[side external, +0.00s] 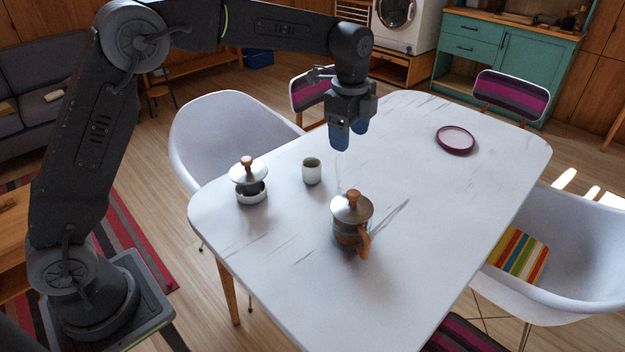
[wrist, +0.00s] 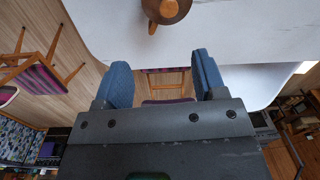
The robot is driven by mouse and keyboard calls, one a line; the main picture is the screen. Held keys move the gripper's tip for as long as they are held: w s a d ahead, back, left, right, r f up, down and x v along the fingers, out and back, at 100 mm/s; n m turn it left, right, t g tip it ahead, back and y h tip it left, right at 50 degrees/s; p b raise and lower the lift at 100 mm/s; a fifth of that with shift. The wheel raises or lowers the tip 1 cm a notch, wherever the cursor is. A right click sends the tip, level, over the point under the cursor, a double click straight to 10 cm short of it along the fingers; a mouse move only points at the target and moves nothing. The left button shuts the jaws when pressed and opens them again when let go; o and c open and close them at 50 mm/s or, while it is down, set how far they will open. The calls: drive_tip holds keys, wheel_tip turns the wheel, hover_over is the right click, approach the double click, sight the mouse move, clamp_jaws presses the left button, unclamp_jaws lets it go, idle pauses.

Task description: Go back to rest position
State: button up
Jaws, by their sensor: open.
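My gripper (side external: 347,138) hangs above the white marbled table (side external: 420,190), fingers pointing down. In the wrist view my gripper (wrist: 160,82) shows its two blue fingertips wide apart, with nothing between them. A glass pot (side external: 350,232) with a metal lid, wooden knob and wooden handle stands on the table, in front of my gripper and apart from it. A brown round part with a wooden piece (wrist: 166,10) shows at the top edge of the wrist view; I cannot tell which vessel it belongs to.
A purple-rimmed plate (side external: 455,139) lies at the table's far right. The table's right half is mostly clear.

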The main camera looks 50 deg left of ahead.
drive_tip(key=s+a+r+n+t, duration=0.1)
drive_tip(key=s+a+r+n, duration=0.1)
drive_tip(key=s+r+n, duration=0.35)
drive_tip(key=s+a+r+n+t, duration=0.1)
drive_tip(key=s+r+n, duration=0.15)
drive_tip(key=s, duration=0.65)
drive_tip(key=s+a+f+n+t, duration=0.1)
drive_tip(key=s+n, duration=0.3)
drive_tip(key=s, duration=0.4)
drive_tip(key=s+a+f+n+t, duration=0.1)
drive_tip(key=s+f+n+t, duration=0.1)
drive_tip(key=s+n, duration=0.2)
drive_tip(key=s, duration=0.3)
drive_tip(key=shift+s+f, duration=0.35)
drive_tip(key=shift+f, duration=0.05)
